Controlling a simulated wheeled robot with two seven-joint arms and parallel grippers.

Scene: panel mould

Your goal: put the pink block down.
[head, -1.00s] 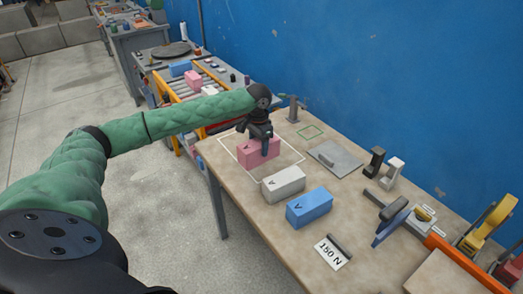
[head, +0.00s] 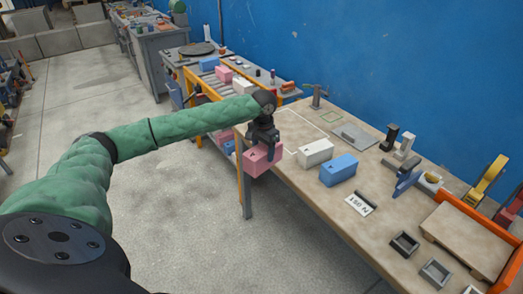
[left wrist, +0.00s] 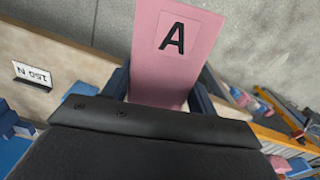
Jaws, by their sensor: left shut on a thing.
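The pink block (head: 262,160) is held in my left gripper (head: 264,148) at the near left edge of the workbench (head: 330,212). It seems to hang at or just past that edge; its height above the top is hard to tell. In the left wrist view the pink block (left wrist: 178,50) shows a black letter A, with the blue fingers (left wrist: 160,95) on both sides and grey floor behind it. A white outlined square (head: 300,130) on the bench lies just behind the gripper. My right gripper is not in view.
A white block (head: 315,153) and a blue block (head: 338,170) stand right of the gripper. A "150 N" card (head: 359,205) lies nearer. A roller rack (head: 215,88) with blocks stands beyond the bench. Two small open boxes (head: 405,243) sit near the front edge.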

